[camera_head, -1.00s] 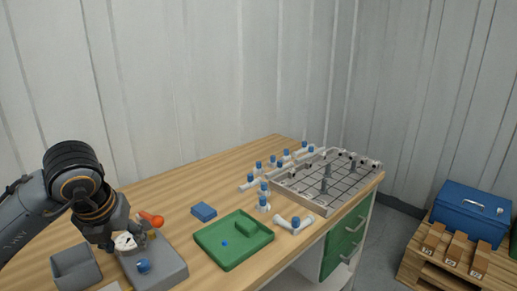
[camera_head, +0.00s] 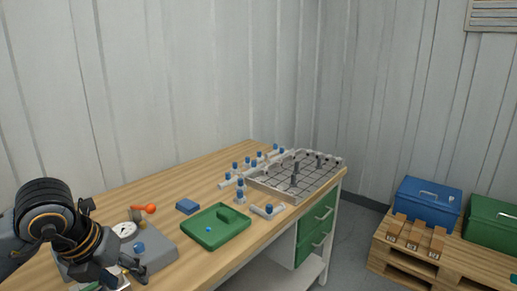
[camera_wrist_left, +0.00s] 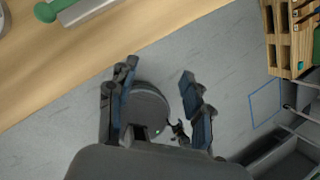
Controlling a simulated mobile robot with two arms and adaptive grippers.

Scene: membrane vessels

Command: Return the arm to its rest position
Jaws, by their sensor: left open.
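My left arm comes in at the left of the head view. Its gripper (camera_head: 112,276) is low in the picture, at the front side of a grey block with a white dial gauge (camera_head: 124,229), an orange-red knob (camera_head: 150,208) and a blue knob (camera_head: 139,247). In the left wrist view the gripper (camera_wrist_left: 161,96) has its two fingers spread apart with nothing between them. It points down over the floor beside the table edge. My right gripper is in neither view.
The wooden table (camera_head: 165,196) holds a green tray (camera_head: 205,236), a blue block (camera_head: 188,206), several blue-capped white fittings and a gridded metal frame (camera_head: 280,188). A pallet (camera_head: 405,256) with blue and green boxes stands at right. Floor (camera_wrist_left: 230,70) is clear beside the table.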

